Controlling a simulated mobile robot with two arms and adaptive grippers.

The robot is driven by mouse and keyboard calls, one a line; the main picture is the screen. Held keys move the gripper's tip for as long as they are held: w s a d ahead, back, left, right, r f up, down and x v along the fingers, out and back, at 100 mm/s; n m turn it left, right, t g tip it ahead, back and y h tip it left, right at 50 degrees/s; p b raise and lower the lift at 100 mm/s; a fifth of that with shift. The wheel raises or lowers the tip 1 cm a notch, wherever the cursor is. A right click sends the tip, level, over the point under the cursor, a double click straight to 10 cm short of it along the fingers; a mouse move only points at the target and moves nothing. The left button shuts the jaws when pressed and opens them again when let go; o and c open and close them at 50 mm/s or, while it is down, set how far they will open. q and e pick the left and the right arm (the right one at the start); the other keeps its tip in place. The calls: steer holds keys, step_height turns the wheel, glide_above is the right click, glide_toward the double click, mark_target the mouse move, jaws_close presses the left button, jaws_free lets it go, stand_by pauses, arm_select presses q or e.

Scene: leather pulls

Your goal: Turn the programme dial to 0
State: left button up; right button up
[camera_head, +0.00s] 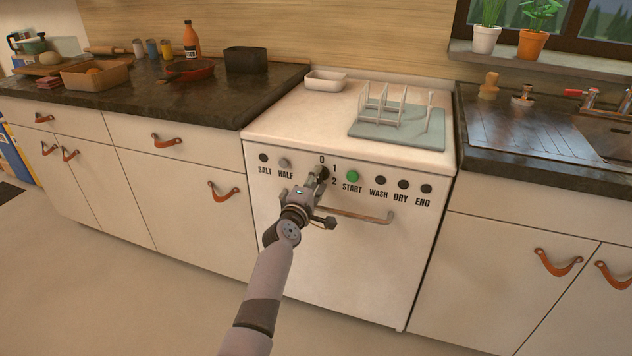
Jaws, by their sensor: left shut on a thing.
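The programme dial (324,172) is a small dark knob on the front panel of the white dishwasher (345,262). The marks 0, 1 and 2 stand above and to the right of it. My left gripper (318,175) reaches up from below and is shut on the dial. The gripper covers most of the dial, so I cannot tell which mark its pointer faces. My right gripper is not in view.
The door handle (372,217) sticks out just below and right of my gripper. A lit green START button (353,176) is right of the dial. A grey HALF button (284,162) is left. A dish rack (385,105) stands on top.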

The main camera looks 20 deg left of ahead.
arm_select(q)
steer(key=o, duration=1.1)
steer(key=shift+o, duration=0.2)
steer(key=shift+s, duration=0.15)
steer(key=s, duration=0.7)
steer(key=shift+s+a, duration=0.15)
